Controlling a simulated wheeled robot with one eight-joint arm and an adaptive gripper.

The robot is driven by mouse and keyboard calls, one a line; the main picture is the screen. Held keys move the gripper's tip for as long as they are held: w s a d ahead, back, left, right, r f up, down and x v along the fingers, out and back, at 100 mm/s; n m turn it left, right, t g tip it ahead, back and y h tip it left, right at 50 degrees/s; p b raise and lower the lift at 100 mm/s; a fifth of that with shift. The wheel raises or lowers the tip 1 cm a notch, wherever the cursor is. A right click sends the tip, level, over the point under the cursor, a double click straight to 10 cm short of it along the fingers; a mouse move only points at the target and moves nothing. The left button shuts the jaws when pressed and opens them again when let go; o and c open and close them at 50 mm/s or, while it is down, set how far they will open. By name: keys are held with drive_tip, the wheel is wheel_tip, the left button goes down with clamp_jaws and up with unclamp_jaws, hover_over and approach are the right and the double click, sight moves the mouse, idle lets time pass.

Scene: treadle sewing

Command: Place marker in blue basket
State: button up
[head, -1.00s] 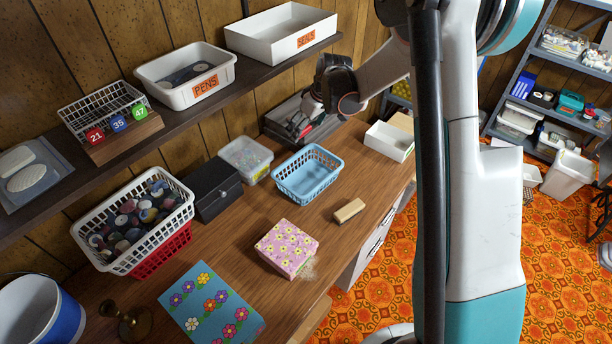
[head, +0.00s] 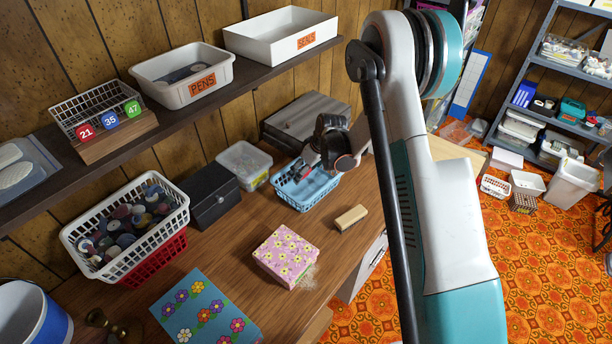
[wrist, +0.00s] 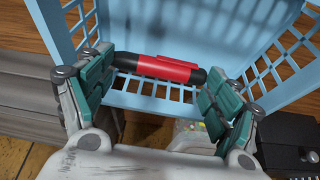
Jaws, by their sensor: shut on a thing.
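The light blue basket (head: 318,199) stands on the wooden desk and fills much of the wrist view (wrist: 180,22). The red marker with black ends (wrist: 165,67) is gripped end to end between the fingers of my gripper (wrist: 160,82). In the head view my gripper (head: 300,171) is over the basket opening, with a bit of red showing between its fingers. I cannot tell whether the marker touches the basket. Part of the basket's back right side is hidden behind my gripper.
A clear lidded tub (head: 244,164) and a black box (head: 210,194) stand left of the basket. A grey box (head: 300,122) is behind it. A tan block (head: 351,217) and a pink flowered box (head: 286,256) lie in front. A shelf with bins (head: 188,80) runs above.

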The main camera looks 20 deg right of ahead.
drive_tip(key=shift+f, duration=1.35)
drive_tip(key=shift+f+b, duration=0.1)
drive_tip(key=shift+b, duration=0.25)
drive_tip(key=o, duration=0.7)
drive_tip(key=shift+o, duration=0.2)
